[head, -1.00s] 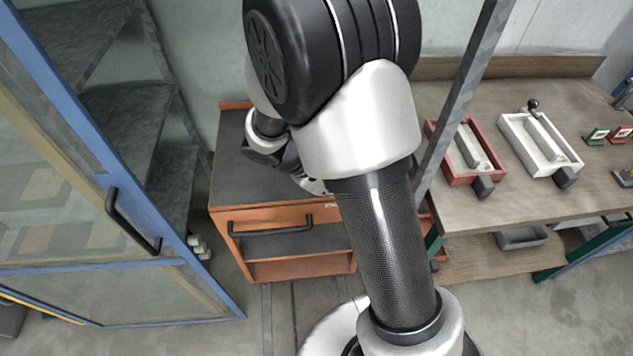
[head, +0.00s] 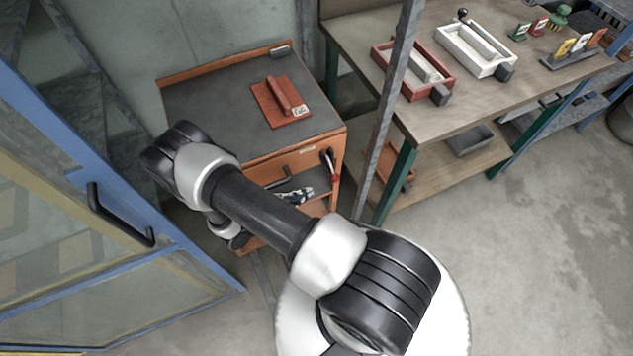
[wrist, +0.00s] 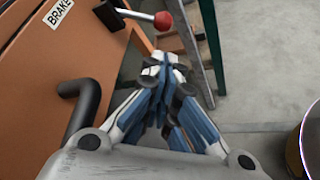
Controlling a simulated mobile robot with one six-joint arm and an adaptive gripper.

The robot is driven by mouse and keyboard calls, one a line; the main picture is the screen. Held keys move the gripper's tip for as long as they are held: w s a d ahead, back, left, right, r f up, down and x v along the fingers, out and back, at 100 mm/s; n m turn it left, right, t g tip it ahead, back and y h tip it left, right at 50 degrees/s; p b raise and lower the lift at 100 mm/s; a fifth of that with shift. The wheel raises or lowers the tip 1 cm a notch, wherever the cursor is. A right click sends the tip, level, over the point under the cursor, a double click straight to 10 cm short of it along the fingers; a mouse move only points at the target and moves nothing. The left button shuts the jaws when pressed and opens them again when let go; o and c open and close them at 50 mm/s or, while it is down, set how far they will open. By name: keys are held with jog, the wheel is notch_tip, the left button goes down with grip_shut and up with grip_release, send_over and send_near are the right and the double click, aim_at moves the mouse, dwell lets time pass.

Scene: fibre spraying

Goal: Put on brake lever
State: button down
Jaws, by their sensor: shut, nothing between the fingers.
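The brake lever (wrist: 140,15) is a thin metal rod with a red ball knob at its end. It sticks out from the orange cart (wrist: 40,85) beside a white BRAKE label (wrist: 58,13). In the head view the lever (head: 331,165) is at the cart's front right corner. My gripper (wrist: 162,68) has its fingers together, with nothing between them. The fingertips appear just below the red knob in the wrist view, and I cannot tell if they touch it. In the head view my gripper (head: 302,194) is in front of the cart, left of the lever.
A red-brown block with a handle (head: 281,100) lies on the cart's dark top. A grey post (head: 385,110) stands right of the cart, with a workbench (head: 450,105) behind it. A blue-framed glass door (head: 120,210) is at the left. Open floor lies to the right.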

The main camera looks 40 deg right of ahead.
aim_at(331, 168)
jog(key=shift+w, duration=0.35)
jog(key=b+x, duration=0.3)
jog(key=x, duration=0.7)
jog(key=shift+s, duration=0.1)
jog(key=shift+s+r+p, duration=0.1)
jog(key=shift+r+p, duration=0.05)
jog(key=shift+p, duration=0.3)
